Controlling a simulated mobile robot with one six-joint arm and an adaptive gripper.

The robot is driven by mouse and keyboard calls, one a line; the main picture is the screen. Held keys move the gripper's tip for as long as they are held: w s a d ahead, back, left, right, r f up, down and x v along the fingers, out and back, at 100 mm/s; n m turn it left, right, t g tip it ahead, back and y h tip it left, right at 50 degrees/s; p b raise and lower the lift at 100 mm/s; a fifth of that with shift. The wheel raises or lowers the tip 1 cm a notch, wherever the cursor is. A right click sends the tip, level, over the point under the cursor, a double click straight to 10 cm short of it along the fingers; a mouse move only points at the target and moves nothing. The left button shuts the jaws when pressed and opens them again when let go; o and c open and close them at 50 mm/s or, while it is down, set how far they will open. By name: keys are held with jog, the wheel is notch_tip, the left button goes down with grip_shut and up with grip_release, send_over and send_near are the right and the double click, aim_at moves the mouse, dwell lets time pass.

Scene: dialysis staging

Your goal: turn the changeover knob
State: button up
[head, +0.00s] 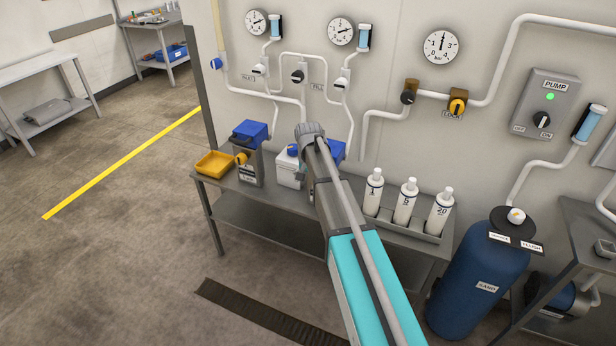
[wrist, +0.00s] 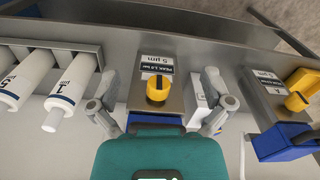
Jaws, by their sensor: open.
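Several knobs show, and I cannot tell for sure which is the changeover knob. A black-and-white knob (head: 298,76) sits on the wall pipes between two filter branches, with a small label beside it. My gripper (wrist: 160,90) is open and empty, its two fingers spread on either side of a yellow knob (wrist: 158,88) on a labelled grey unit (wrist: 150,50). Whether the fingers touch that unit is unclear. In the head view my arm hides the gripper's fingers and most of this unit. Another yellow knob (wrist: 304,84) sits on a similar unit to the right.
A yellow tray (head: 214,164) and white bottles (head: 404,203) stand on the metal bench (head: 240,188). Gauges (head: 441,46), a pump panel (head: 545,105) and pipes line the wall. A blue tank (head: 473,270) stands at the right. The floor at left is clear.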

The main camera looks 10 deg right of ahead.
jog(key=s+f+n+b, duration=0.2)
jog(key=s+f+b, duration=0.2)
jog(key=s, duration=0.9)
jog(key=s+f+n+b, duration=0.3)
jog(key=s+f+b, duration=0.1)
jog(key=s, duration=0.9)
jog(key=shift+a+f, duration=0.4)
jog(key=shift+f, duration=0.05)
